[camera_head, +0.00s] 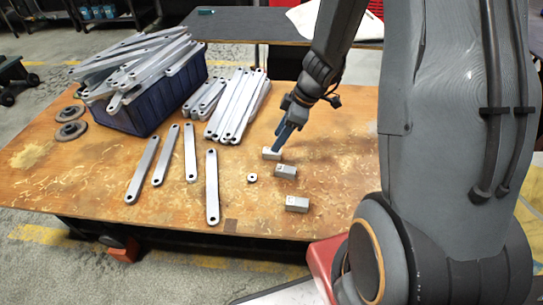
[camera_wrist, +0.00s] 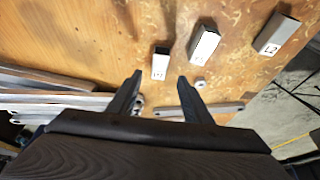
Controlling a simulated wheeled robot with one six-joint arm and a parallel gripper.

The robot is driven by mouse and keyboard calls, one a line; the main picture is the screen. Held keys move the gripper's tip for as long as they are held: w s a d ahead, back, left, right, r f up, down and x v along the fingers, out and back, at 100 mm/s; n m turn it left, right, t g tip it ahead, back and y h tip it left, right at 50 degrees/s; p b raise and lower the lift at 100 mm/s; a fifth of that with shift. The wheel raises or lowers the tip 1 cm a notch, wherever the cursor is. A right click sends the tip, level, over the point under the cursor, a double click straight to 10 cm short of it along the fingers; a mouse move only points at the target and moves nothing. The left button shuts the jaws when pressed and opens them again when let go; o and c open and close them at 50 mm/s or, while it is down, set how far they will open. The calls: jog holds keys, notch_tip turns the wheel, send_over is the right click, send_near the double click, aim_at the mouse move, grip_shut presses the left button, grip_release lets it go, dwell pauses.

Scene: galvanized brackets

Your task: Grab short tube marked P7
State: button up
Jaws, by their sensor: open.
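Three short square metal tubes stand or lie in a row on the wooden table. In the head view they are the far tube (camera_head: 271,153), the middle tube (camera_head: 286,171) and the near tube (camera_head: 297,204). In the wrist view they show as the left tube (camera_wrist: 160,64), the middle tube (camera_wrist: 204,42) and the right tube (camera_wrist: 276,34).
A small washer (camera_head: 252,178) lies left of the middle tube. Flat bars (camera_head: 212,187) lie farther left, with a stack of bars (camera_head: 238,105) behind. A blue bin (camera_head: 150,112) is heaped with bars. The table right of the tubes is clear.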

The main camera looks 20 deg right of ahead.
aim_at(272, 154)
jog(key=x, duration=0.4)
jog(key=b+x, duration=0.1)
jog(key=shift+d+f, duration=0.2)
jog(key=shift+f, duration=0.35)
jog(key=shift+c, duration=0.2)
grip_shut()
